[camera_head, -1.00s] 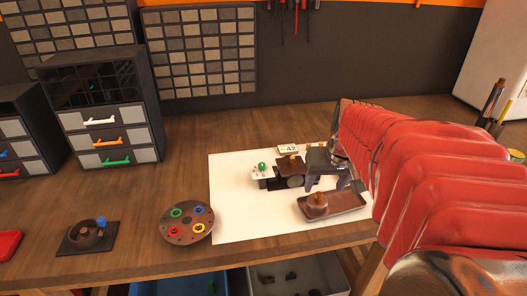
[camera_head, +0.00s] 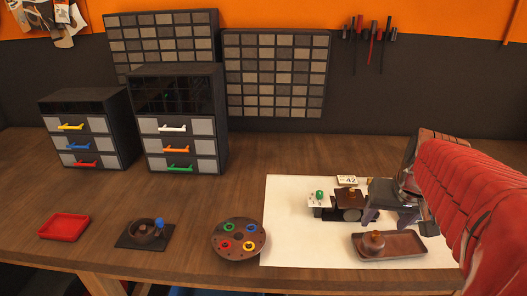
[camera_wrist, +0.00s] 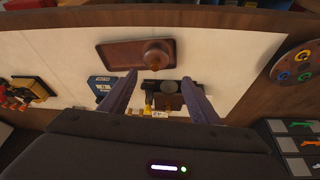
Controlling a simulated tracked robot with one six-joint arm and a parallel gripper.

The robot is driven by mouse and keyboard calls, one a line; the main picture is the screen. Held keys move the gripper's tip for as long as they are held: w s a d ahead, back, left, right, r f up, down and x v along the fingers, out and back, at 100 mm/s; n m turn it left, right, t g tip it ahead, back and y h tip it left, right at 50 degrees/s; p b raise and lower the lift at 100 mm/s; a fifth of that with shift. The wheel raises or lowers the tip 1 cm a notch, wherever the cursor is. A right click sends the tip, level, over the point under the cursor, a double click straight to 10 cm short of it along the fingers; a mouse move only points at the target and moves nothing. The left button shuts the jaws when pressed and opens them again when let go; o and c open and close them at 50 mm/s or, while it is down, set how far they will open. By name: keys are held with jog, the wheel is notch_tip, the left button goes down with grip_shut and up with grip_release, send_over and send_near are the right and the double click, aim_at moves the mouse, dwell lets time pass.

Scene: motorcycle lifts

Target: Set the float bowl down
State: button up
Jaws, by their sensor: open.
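The float bowl appears to be the brown round piece with a brass-coloured top (camera_head: 373,243). It sits upright on the left part of a shallow brown tray (camera_head: 408,251) on a white mat, and it also shows in the wrist view (camera_wrist: 156,52). My gripper (camera_head: 388,218) is just behind the tray, apart from the bowl. In the wrist view its two fingers (camera_wrist: 160,86) are spread, with nothing held between them. A dark carburetor-like assembly (camera_head: 350,202) with a green knob stands left of my gripper and shows beyond the fingers.
A small card marked 42 (camera_head: 348,180) stands behind the assembly. A round brown dish with coloured rings (camera_head: 238,240), a black pad with a cup (camera_head: 146,235) and a red tray (camera_head: 64,227) lie to the left. Drawer cabinets (camera_head: 180,125) stand behind. The mat's front left is clear.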

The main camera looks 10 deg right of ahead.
jog(key=s+a+n+y, duration=0.1)
jog(key=s+a+n, duration=0.1)
jog(key=a, duration=0.9)
jog(key=s+a+f+n+t+y, duration=0.1)
jog(key=s+a, duration=0.3)
jog(key=a, duration=0.7)
jog(key=shift+s+a+n, duration=0.2)
jog(key=shift+a+n, duration=0.1)
jog(key=shift+n, duration=0.6)
